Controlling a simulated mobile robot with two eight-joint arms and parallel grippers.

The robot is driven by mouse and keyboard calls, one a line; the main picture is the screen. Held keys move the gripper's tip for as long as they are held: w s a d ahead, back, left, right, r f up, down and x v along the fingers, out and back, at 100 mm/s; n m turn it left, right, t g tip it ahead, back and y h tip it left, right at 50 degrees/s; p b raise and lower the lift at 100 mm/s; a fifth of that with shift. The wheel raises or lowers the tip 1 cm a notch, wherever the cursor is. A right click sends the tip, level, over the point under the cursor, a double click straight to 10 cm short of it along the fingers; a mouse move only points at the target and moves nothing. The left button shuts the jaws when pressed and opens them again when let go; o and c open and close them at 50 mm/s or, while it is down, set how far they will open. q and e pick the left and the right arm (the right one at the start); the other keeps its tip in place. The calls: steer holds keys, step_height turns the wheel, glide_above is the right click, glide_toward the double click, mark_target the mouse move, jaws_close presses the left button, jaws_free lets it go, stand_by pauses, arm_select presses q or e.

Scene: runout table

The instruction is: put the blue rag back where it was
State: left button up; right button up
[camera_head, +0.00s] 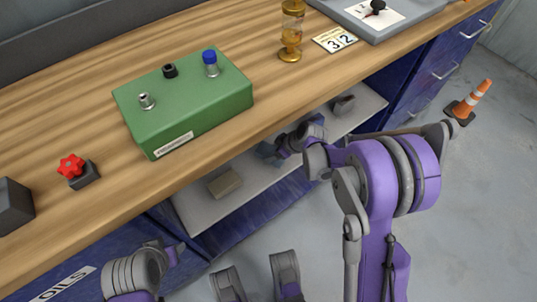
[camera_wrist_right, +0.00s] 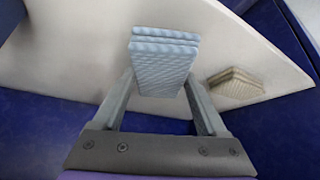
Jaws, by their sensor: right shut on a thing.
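The blue rag (camera_wrist_right: 163,62) is a folded, textured light-blue pad between the fingers of my right gripper (camera_wrist_right: 161,88) in the right wrist view. The fingers press on its two sides. Behind it is the pale shelf (camera_wrist_right: 75,45) under the bench; I cannot tell whether the rag touches it. In the head view my right gripper (camera_head: 277,148) reaches into the shelf opening, and the rag is a small bluish patch (camera_head: 267,149), mostly hidden. Part of my left arm shows at the lower left, but its gripper does not show.
A tan folded cloth or block (camera_head: 224,183) lies on the shelf, left of my right gripper in the head view. A grey-brown item (camera_head: 344,105) sits farther right. The wooden bench top (camera_head: 60,125) overhangs the shelf. Blue drawers (camera_head: 440,68) stand right; an orange cone (camera_head: 472,100) is on the floor.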

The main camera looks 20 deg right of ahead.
steer(key=shift+w+a, duration=0.45)
steer(key=shift+w, duration=0.05)
steer(key=shift+w+a+f+b, duration=0.1)
steer(key=shift+f+b, duration=0.25)
steer(key=shift+f, duration=0.55)
steer(key=shift+w+a+f+b, duration=0.1)
steer(key=shift+f+b, duration=0.25)
steer(key=shift+f, duration=0.5)
steer(key=shift+f, duration=0.1)
steer(key=o, duration=1.4)
steer(key=shift+r, duration=0.2)
steer(key=p+v, duration=0.3)
steer(key=v, duration=0.9)
steer(key=shift+s+a+r+m+h, duration=0.35)
steer(key=shift+s+r+m+h, duration=0.75)
steer(key=shift+s, duration=2.85)
steer(key=shift+s+a+r+m+h, duration=0.4)
steer(key=shift+s+r+m, duration=1.3)
steer(key=shift+s, duration=2.25)
steer(key=shift+s+a+r+m+h, duration=0.25)
steer(key=shift+s+r+m+h, duration=0.85)
steer(key=shift+s, duration=2.9)
